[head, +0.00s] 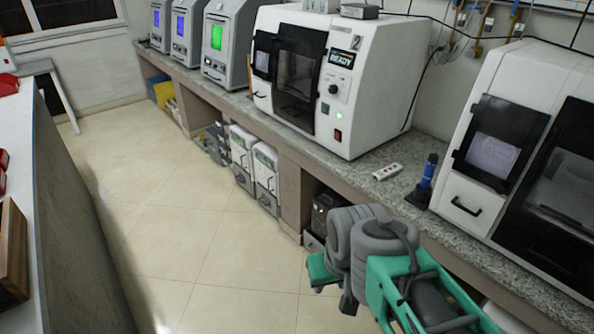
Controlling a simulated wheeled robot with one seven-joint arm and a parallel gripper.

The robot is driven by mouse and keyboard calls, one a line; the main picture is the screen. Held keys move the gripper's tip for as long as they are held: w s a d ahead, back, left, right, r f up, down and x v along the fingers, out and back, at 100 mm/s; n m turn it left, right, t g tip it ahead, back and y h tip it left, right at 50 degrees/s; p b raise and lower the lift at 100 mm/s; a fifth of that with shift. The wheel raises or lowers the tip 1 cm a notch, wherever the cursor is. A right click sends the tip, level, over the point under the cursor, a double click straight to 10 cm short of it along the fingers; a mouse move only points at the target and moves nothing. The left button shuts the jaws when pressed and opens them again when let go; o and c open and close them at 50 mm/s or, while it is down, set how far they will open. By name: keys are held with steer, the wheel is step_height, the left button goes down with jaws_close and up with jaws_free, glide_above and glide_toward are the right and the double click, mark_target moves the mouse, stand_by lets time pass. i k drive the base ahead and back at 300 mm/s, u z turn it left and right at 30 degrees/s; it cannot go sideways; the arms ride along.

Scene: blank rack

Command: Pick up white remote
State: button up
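A small white remote (387,172) with a few coloured buttons, some red, lies flat on the speckled granite counter (372,195). It lies between the large white machine and a blue upright tool. My grey and green arm is folded at the lower right, in front of the counter edge and apart from the remote. A small dark part at its lower left end looks like my gripper (348,303). It is too small and too covered by the arm to show its fingers. I see nothing held.
A white machine (345,75) stands behind and left of the remote; another (530,150) stands to the right. The blue tool (428,175) on a dark base stands close to the remote's right. Tiled floor (205,225) is open to the left, up to a white-topped counter (40,180).

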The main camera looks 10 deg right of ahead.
mark_target(380, 176)
steer(key=u, duration=0.7)
steer(key=i, duration=3.35)
steer(key=z, duration=2.85)
steer(key=i, duration=0.55)
steer(key=u, duration=0.05)
